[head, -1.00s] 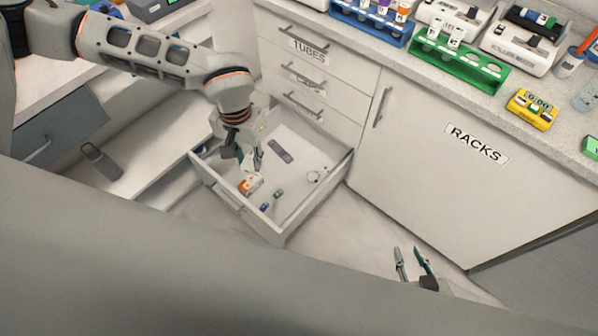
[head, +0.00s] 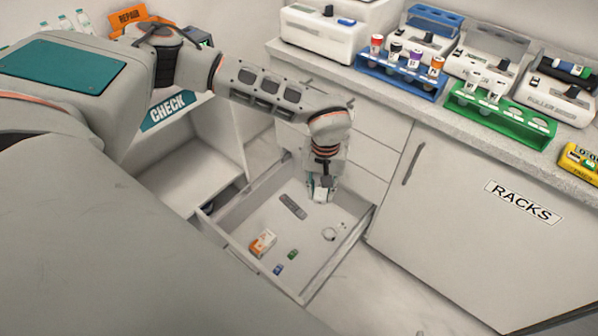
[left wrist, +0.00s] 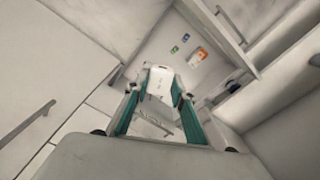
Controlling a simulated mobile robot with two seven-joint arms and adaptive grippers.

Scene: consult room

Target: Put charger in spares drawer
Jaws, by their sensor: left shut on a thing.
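My left gripper (head: 321,188) is shut on a white block-shaped thing, which looks like the charger (head: 320,195). It also shows between the green-sided fingers in the left wrist view (left wrist: 158,80). The gripper points down over the back right part of an open white drawer (head: 232,248). I cannot tell how high the charger is above the drawer floor. No label on this drawer can be read. My right gripper is not clearly in view.
The drawer holds a dark remote (head: 293,206), an orange and white box (head: 263,242), small blue (head: 278,269) and green (head: 292,254) items, and a thin loop (head: 330,234). The RACKS cabinet (head: 480,215) stands to the right. Tube racks (head: 500,115) stand on the counter above.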

